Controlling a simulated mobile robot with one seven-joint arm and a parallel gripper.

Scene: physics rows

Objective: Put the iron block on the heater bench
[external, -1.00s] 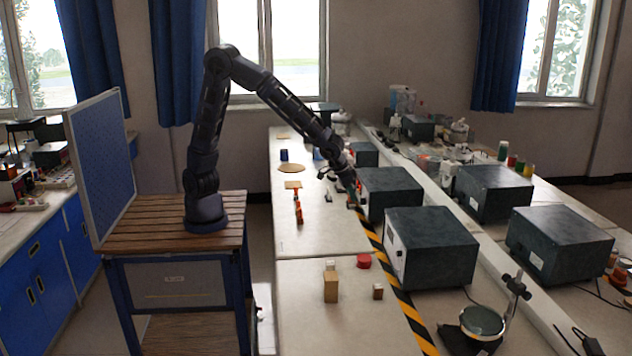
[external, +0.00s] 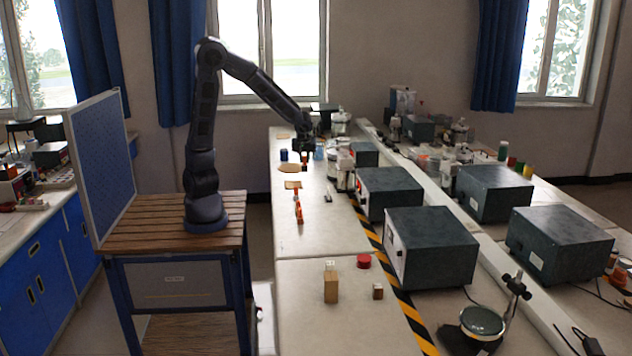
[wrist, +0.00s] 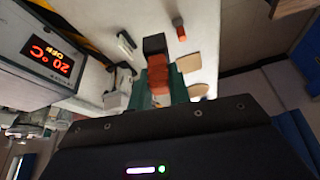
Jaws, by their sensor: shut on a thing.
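My gripper (external: 304,154) is over the far part of the near table, low above its top. In the wrist view its teal fingers (wrist: 157,66) are shut on a small dark block, which looks like the iron block (wrist: 154,44), at the fingertips. Orange-red pieces show between and beside the fingers; how they relate to the grip is unclear. A dark box with a lit display reading 20 °C and OFF (wrist: 52,57), apparently the heater bench, is at left in the wrist view. In the external view it seems to be the box (external: 392,190) right of my gripper.
A blue cylinder (external: 283,155) and a light blue cup (external: 319,153) stand close to my gripper. Several other dark boxes line the tables. Orange pieces (external: 298,208), a wooden block (external: 331,288) and a red disc (external: 364,261) are nearer the camera. Clear tabletop lies between.

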